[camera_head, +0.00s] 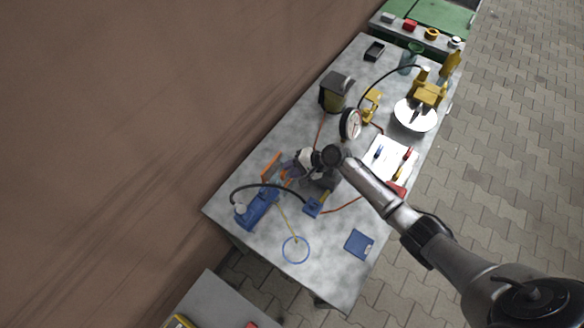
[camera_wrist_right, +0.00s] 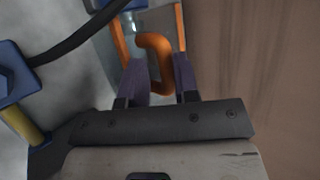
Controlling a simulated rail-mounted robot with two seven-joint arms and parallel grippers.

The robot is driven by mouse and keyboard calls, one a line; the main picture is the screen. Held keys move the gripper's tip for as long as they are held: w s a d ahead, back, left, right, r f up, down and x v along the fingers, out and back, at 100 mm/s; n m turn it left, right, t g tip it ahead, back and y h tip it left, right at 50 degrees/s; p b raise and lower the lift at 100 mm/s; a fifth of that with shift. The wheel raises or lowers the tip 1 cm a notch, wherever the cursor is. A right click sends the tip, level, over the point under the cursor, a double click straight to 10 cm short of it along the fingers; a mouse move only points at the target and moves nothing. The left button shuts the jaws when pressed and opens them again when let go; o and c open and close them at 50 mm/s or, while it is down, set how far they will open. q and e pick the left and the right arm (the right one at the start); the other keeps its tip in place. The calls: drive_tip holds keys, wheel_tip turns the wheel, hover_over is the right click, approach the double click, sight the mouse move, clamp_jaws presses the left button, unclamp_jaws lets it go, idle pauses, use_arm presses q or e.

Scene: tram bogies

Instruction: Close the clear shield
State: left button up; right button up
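The clear shield shows in the head view as an orange-edged frame (camera_head: 270,165) at the left edge of the table, partly hidden by my right gripper. In the right wrist view its orange handle (camera_wrist_right: 164,62) lies between the two purple fingers of my right gripper (camera_wrist_right: 159,78). The fingers stand apart on either side of the handle; whether they press on it cannot be told. Orange side bars show beyond the fingers. My right gripper (camera_head: 290,170) reaches in over the table in the head view. My left gripper is not in view.
Near the shield are a blue device (camera_head: 257,208) with a black hose, a small blue block (camera_head: 313,206) and a blue ring (camera_head: 296,250). A round gauge (camera_head: 351,124) and a grey-topped container (camera_head: 337,90) stand farther back.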

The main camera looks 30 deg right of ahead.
drive_tip(key=p+v, duration=0.1)
drive_tip(key=v, duration=1.2)
drive_tip(key=shift+s+d+r, duration=0.15)
drive_tip(key=shift+d, duration=0.15)
